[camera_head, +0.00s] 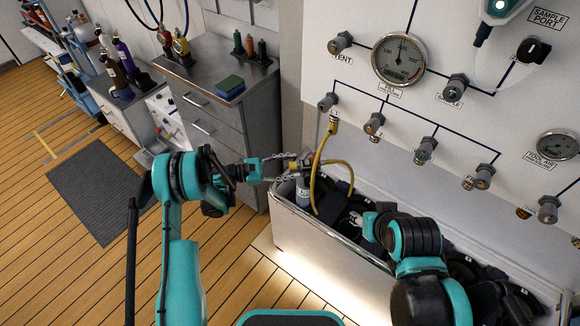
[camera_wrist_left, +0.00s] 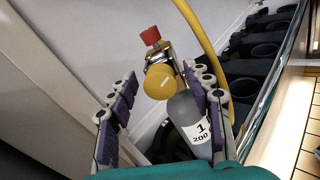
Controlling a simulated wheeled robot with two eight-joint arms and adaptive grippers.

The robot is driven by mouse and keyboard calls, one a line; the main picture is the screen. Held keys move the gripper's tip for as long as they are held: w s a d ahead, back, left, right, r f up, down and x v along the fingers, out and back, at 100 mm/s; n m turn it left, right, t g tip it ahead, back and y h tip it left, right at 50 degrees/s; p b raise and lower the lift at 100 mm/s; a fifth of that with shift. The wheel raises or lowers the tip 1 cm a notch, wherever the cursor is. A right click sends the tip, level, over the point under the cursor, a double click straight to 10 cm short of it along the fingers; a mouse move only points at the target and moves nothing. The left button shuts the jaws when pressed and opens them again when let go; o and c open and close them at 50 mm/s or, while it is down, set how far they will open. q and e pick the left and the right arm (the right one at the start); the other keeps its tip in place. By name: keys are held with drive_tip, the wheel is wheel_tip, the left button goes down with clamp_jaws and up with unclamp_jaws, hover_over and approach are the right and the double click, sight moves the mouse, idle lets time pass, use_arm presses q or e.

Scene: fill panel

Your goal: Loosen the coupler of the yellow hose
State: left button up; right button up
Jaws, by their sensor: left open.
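The yellow hose (camera_head: 341,163) hangs from a port at the lower left of the panel and loops down to a grey cylinder (camera_head: 303,192) in the bin. In the left wrist view the hose (camera_wrist_left: 200,45) passes behind a round yellow coupler (camera_wrist_left: 160,83) on a metal valve with a red knob (camera_wrist_left: 150,36). The cylinder (camera_wrist_left: 188,115) below is labelled 1 200. My left gripper (camera_head: 294,166) is open, its fingers on either side of the coupler, with gaps visible. My right gripper (camera_head: 368,226) is over the bin; its finger opening is unclear.
The white bin (camera_head: 325,245) below the panel (camera_head: 480,130) holds dark empty sockets. A grey drawer cabinet (camera_head: 215,125) with a green-blue sponge (camera_head: 229,87) stands left of it.

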use_arm(q)
drive_tip(key=v, duration=1.2)
drive_tip(key=shift+w+r, duration=0.1)
drive_tip(key=s+d+r+m+y, duration=0.2)
drive_tip(key=r+m+y, duration=0.15)
drive_tip(key=r, duration=0.35)
drive_tip(key=s+d+r+m+y, duration=0.2)
drive_tip(key=s+r+y, duration=0.1)
drive_tip(key=r+y, duration=0.25)
drive_tip(key=s+a+r+m+t+y, duration=0.1)
drive_tip(key=s+a+m+y, duration=0.3)
drive_tip(key=s, duration=0.6)
drive_tip(key=s+a+r+m+t+y, duration=0.2)
drive_tip(key=s+a+m+y, duration=0.2)
drive_tip(key=s+m, duration=0.4)
drive_tip(key=s, duration=0.2)
drive_tip(key=shift+s+a+r, duration=0.3)
drive_tip(key=shift+a, duration=0.1)
